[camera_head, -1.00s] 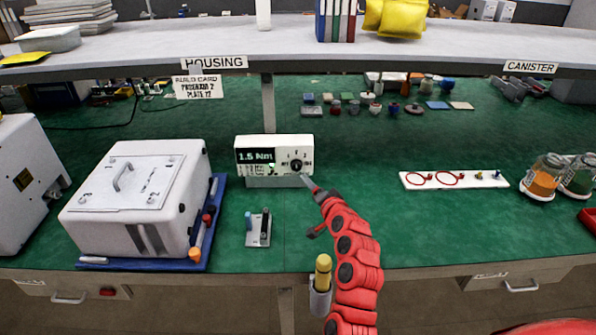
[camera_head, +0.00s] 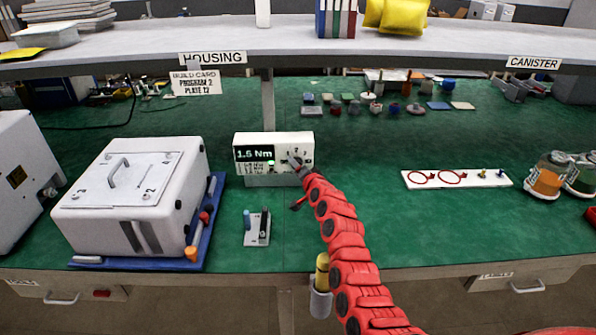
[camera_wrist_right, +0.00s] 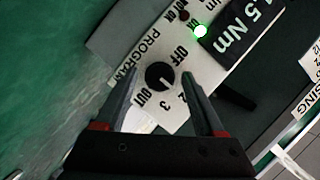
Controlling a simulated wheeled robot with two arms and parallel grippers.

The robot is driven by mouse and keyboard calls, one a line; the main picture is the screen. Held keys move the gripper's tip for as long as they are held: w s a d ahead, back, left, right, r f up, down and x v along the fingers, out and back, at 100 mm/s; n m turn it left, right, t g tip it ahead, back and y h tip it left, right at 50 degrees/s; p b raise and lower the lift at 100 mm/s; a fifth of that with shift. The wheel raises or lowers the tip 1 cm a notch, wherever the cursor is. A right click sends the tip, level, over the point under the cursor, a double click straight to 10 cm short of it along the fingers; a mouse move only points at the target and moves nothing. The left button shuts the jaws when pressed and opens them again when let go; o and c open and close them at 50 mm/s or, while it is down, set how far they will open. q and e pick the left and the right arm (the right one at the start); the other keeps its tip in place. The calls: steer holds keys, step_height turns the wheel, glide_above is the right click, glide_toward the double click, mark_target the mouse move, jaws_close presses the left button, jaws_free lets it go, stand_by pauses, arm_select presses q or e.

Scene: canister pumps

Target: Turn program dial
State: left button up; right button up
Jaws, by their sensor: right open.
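The white controller box (camera_head: 272,139) stands on the green mat, with a dark display (camera_head: 253,153) reading 1.5 Nm. Its black program dial (camera_wrist_right: 159,76) shows in the right wrist view, ringed by OFF, OUT, 2 and 3. I cannot tell for sure where its pointer mark stands. My right gripper (camera_wrist_right: 159,78) is open, with one finger on each side of the dial; contact is unclear. In the head view the right gripper (camera_head: 296,162) is at the box's front and covers part of the dial. My left gripper is not in view.
A build card (camera_head: 194,84) hanging from the shelf reads program 2, plate 12. A white housing (camera_head: 135,190) stands left on a blue tray. A small tool stand (camera_head: 257,229) sits in front of the box.

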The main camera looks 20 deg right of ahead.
steer(key=shift+w, duration=0.25)
jaws_close()
stand_by(0.3)
